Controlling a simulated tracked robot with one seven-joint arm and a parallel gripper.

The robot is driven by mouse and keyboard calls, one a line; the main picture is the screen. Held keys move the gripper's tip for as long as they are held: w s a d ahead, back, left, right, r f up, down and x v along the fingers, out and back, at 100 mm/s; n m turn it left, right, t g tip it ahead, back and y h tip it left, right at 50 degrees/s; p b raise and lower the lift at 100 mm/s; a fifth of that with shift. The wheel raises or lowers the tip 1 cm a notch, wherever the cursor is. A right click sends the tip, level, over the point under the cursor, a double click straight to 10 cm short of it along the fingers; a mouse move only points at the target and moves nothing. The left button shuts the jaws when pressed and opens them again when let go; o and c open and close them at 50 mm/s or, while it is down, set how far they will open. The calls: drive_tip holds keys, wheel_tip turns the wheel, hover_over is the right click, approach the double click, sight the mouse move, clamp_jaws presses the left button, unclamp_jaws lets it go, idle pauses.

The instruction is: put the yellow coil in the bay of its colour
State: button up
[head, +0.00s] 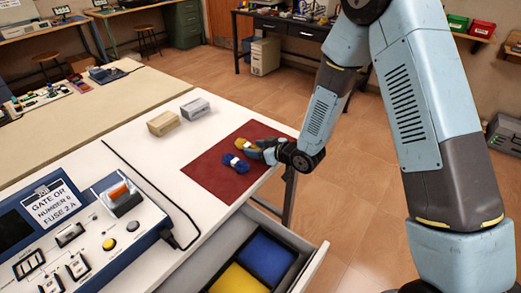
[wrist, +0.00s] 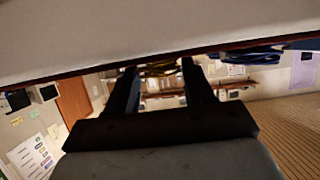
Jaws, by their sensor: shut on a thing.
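The yellow coil (head: 243,144), with a pale band, is at the red mat (head: 212,176) on the white bench. My gripper (head: 256,151) reaches in from the right and is shut on it. In the wrist view the yellow coil (wrist: 158,71) shows between my two dark fingers. I cannot tell whether it touches the mat. Below the bench top a drawer (head: 308,266) is open, with a yellow bay (head: 237,281) at the front and a blue bay (head: 264,257) behind it.
A blue coil (head: 236,164) lies on the mat close to the yellow one. Beige (head: 164,122) and grey (head: 195,108) blocks stand farther back. A control panel (head: 95,235) with a black cable fills the bench's left. Floor is clear right of the drawer.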

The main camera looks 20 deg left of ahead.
drive_tip(key=shift+f, duration=0.15)
drive_tip(key=o, duration=1)
drive_tip(key=v, duration=1.2)
drive_tip(key=shift+r, duration=0.2)
